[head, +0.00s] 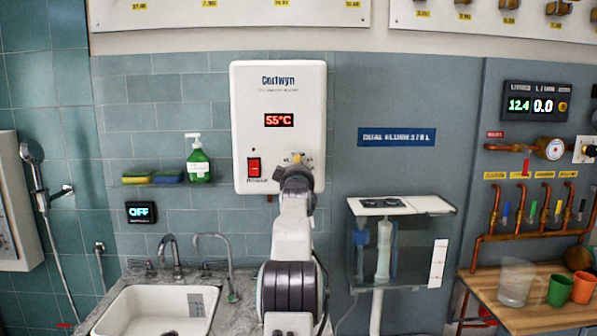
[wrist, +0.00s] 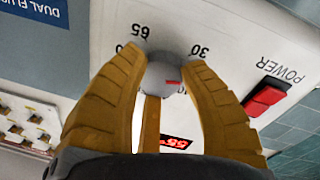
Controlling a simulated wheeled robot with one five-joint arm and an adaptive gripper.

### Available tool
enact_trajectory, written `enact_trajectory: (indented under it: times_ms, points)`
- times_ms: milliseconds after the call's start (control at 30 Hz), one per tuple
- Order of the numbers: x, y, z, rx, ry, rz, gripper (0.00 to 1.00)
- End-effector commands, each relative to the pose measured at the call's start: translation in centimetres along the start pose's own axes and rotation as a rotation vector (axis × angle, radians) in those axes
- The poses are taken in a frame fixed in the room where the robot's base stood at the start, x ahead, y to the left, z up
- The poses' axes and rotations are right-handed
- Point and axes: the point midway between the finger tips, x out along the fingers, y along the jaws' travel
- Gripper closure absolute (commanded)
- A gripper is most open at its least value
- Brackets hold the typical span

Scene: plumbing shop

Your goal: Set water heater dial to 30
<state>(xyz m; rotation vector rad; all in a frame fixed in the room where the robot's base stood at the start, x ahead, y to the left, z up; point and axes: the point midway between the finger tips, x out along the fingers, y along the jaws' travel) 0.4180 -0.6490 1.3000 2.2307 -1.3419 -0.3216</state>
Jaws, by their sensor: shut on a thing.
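The white water heater (head: 310,90) hangs on the tiled wall in the head view. Its red display (head: 279,120) reads 55°C. The round grey dial (wrist: 161,75) shows in the wrist view, which sees the heater upside down. A short red mark sits on the dial's right side in that view. The labels 65 and 30 are readable beside it; other markings are partly covered. My gripper (wrist: 165,68) has its yellow fingers closed around the dial, one on each side. In the head view my gripper (head: 297,168) covers most of the dial at the heater's lower right.
A red power switch (head: 254,168) is left of the dial in the head view. A soap bottle (head: 198,160) and sponges stand on a small shelf further left. A sink (head: 160,310) lies below. A clear-sided tank (head: 395,245) stands to the right.

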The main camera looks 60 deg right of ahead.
Motion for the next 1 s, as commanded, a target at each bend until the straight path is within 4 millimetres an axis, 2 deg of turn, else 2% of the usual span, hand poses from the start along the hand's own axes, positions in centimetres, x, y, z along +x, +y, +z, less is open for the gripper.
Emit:
enact_trajectory:
  times_ms: [300,333,600,1000]
  points:
    - [-0.03,0.03,-0.4,0.0,0.008,0.002,0.94]
    - [-0.03,0.03,-0.4,0.0,0.008,0.002,0.59]
    - [-0.01,-0.01,-0.19,0.001,0.004,0.001,0.35]
    - [-0.2,0.0,-0.1,0.001,0.002,0.0,0.34]
